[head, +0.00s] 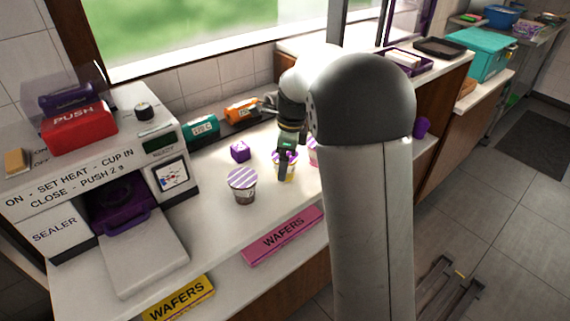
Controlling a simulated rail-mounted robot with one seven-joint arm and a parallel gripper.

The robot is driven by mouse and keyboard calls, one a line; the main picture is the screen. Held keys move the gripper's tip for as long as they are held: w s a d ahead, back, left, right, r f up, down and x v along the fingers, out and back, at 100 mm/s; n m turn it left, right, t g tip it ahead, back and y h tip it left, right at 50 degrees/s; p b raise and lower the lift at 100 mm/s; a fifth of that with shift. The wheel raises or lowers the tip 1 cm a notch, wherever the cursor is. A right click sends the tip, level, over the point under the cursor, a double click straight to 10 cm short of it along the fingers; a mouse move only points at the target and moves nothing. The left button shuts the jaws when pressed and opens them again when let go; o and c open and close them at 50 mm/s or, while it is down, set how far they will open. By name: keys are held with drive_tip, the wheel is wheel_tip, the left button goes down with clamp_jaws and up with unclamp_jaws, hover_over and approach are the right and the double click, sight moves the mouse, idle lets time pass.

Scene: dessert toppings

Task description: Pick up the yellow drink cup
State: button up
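The yellow drink cup (291,176) stands on the white counter near its middle, with purple at its top. My gripper (284,169) points down at the cup and covers part of it in the head view. The fingers overlap the cup in the picture. I cannot tell whether they touch it, or whether they are open or shut.
A cup with a purple-striped lid (242,179) stands to the left. A pink cup (313,153) is close on the right, partly hidden by my arm. A purple block (240,151) sits behind. The sealer machine (35,192) fills the left; wafer boxes (283,236) lie in front.

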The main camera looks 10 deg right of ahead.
drive_tip(key=shift+a+f, duration=0.1)
drive_tip(key=shift+f, duration=0.55)
drive_tip(key=c, duration=1.1)
drive_tip(key=shift+r, duration=0.2)
